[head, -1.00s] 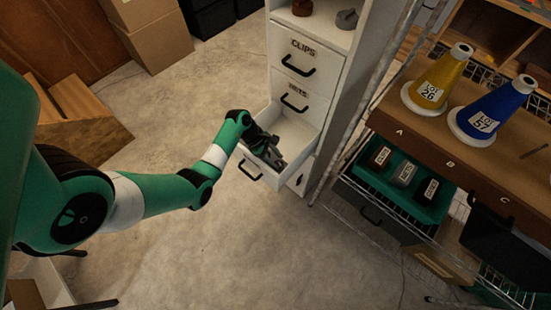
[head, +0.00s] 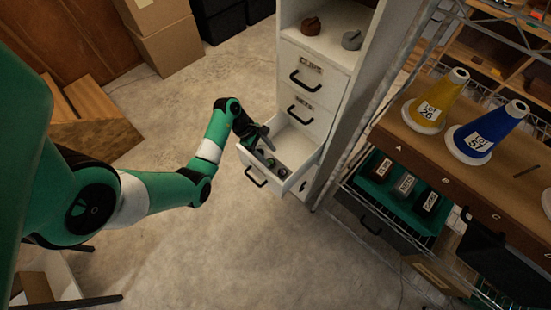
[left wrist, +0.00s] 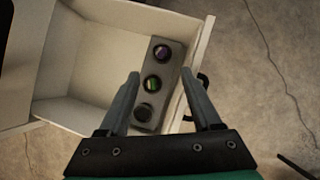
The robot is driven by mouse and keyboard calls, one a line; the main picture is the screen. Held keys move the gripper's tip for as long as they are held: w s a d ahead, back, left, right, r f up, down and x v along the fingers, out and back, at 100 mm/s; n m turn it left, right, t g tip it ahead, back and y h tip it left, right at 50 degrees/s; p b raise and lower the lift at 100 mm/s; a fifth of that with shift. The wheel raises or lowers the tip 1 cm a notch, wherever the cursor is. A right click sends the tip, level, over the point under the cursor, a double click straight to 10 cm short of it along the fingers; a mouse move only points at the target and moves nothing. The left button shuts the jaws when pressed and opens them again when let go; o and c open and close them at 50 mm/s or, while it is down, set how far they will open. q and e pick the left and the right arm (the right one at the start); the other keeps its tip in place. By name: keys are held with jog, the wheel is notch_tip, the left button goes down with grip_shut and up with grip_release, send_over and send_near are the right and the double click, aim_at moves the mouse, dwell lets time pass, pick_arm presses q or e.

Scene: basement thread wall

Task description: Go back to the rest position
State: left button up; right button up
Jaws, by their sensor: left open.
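The holder also shows in the head view (head: 271,164), apart from the fingers. My right gripper is not in view.
The cabinet (head: 322,82) has shut drawers above the open one. A wire rack on the right holds a yellow cone (head: 437,102), a blue cone (head: 487,132) and a green tray (head: 376,192). Cardboard boxes (head: 165,50) stand at the back. The concrete floor in front is clear.

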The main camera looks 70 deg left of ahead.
pick_arm(q)
jog(key=shift+v, duration=0.9)
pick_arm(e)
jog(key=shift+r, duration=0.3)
pick_arm(q)
jog(key=shift+w, duration=0.1)
